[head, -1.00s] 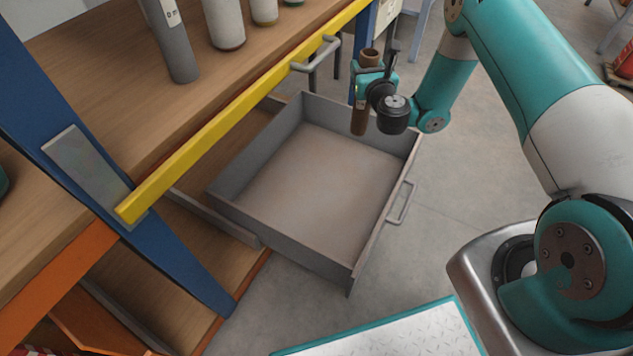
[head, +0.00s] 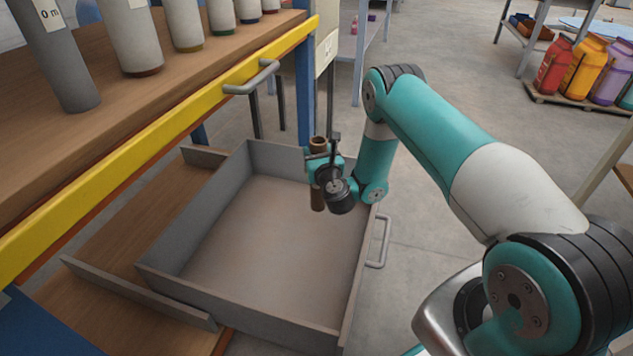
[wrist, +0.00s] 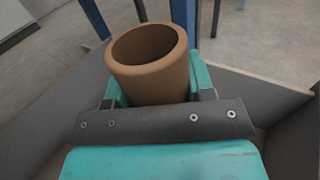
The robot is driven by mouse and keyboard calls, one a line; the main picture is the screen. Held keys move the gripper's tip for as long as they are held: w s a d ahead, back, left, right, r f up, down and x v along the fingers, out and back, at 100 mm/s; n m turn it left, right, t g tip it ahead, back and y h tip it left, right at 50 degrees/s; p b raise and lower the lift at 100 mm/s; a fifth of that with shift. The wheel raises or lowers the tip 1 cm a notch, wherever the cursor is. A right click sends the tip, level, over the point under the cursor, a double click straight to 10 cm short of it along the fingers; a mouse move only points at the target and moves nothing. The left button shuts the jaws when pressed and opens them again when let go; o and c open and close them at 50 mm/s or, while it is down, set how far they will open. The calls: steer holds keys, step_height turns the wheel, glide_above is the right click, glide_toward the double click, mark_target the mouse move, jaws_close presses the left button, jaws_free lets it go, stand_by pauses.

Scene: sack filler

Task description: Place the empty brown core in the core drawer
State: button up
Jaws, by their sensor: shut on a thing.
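The empty brown core (head: 318,196) is an upright hollow tube. Its open top end faces the camera in the wrist view (wrist: 150,68). My gripper (head: 320,170) is shut on it around its upper half, with a teal finger on each side in the wrist view (wrist: 155,90). The grey core drawer (head: 250,318) is pulled open and looks empty. In the head view the core hangs over the drawer's far right part. I cannot tell how far its lower end is above the drawer floor.
A yellow-edged shelf (head: 200,107) with a handle stands left of the drawer, holding several pale rolls and a dark tube (head: 60,60). A blue post (head: 305,90) rises behind the drawer. Colourful containers (head: 590,70) stand far off at the right. The drawer's middle is clear.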

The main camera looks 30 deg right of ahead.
steer(key=shift+f+b, duration=1.15)
steer(key=shift+f, duration=1.55)
steer(key=shift+f, duration=0.15)
steer(key=o, duration=1.1)
steer(key=shift+r, duration=0.25)
steer(key=shift+s+a+b, duration=0.25)
steer(key=shift+s+b, duration=1)
steer(key=shift+b, duration=0.25)
steer(key=shift+s+a+b, duration=0.25)
steer(key=shift+s+b, duration=0.95)
steer(key=shift+b, duration=0.25)
steer(key=shift+s+a+b, duration=0.25)
steer(key=shift+s+b, duration=1)
steer(key=shift+b, duration=0.25)
